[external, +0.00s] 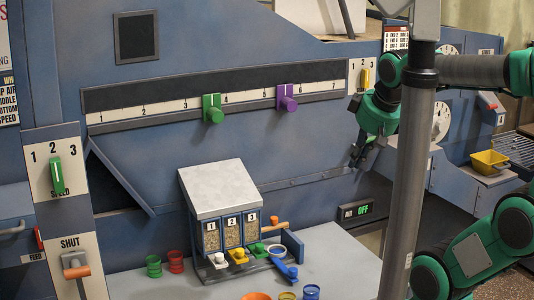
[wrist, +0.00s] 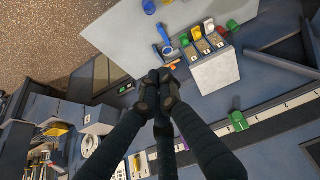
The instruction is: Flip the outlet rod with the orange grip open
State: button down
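An orange grip on a short rod (external: 278,226) sticks out at the right side of the small seed box with a slanted grey lid (external: 218,190). In the wrist view a small orange part (wrist: 173,66) shows beside the same box (wrist: 215,75), just beyond my fingertips. A second orange grip on a grey lever (external: 76,270) is on the panel marked SHUT at the far left. My gripper (external: 356,158) is in the air right of the box, above the table and apart from both grips. Its fingertips (wrist: 159,76) look together, with nothing seen between them.
The box has numbered windows and small green, yellow and white outlets above the table (external: 340,255). A blue scoop-like piece (external: 285,270) lies at its right front. Several coloured cups stand about. Green (external: 212,108) and purple (external: 287,98) knobs stick out of the wall scale. A grey post crosses the right side.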

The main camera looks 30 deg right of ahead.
jog(key=w+a+r+n+y+p, duration=0.1)
jog(key=w+a+r+n+p, duration=0.1)
jog(key=w+a+r+n, duration=0.3)
jog(key=w+a+r+n+p, duration=0.15)
jog(key=w+a+n, duration=0.25)
jog(key=a, duration=0.4)
jog(key=n+g+p, duration=0.3)
jog(key=n+p, duration=0.9)
jog(key=n, duration=1.2)
send_over(88, 261)
jog(key=s+d, duration=0.3)
jog(key=s+x, duration=0.1)
jog(key=x, duration=0.3)
jog(key=shift+s+d+y, duration=0.1)
jog(key=shift+d+y, duration=0.25)
jog(key=shift+y, duration=0.05)
jog(key=shift+f, duration=0.2)
jog(key=p+x, duration=0.1)
jog(key=x, duration=1.2)
jog(key=shift+a+f+p, duration=0.1)
jog(key=shift+f+p, duration=0.25)
